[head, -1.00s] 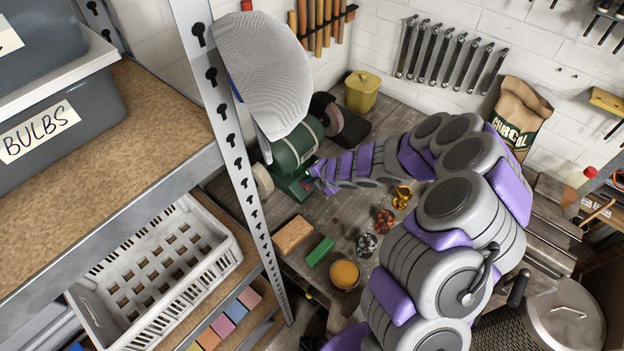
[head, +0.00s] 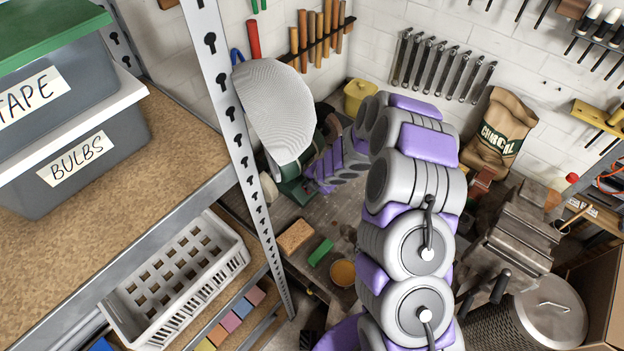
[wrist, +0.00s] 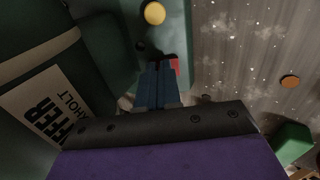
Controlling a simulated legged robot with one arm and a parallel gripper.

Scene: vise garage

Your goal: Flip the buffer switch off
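The green buffer (head: 290,190) stands on the bench behind the shelf post, largely hidden by a pale ribbed shape and my arm. In the wrist view its dark green housing (wrist: 30,50) carries a white label partly reading "FFER". Its lighter green base (wrist: 172,22) bears a round yellow part (wrist: 154,13) and a small black knob. A red piece (wrist: 175,66), perhaps the switch, shows right beside my fingertips. My gripper (wrist: 160,64) has its blue fingers together and looks shut, over the base at the red piece. I cannot tell whether they touch, or the switch's position.
A shelf with bins and a white basket (head: 180,280) stands close on the left, its metal post (head: 245,150) in front of the buffer. A brown block (head: 295,236), a green block (head: 320,252) and an orange-filled tin (head: 342,272) lie on the bench. A vise-like metal block (head: 520,230) is right.

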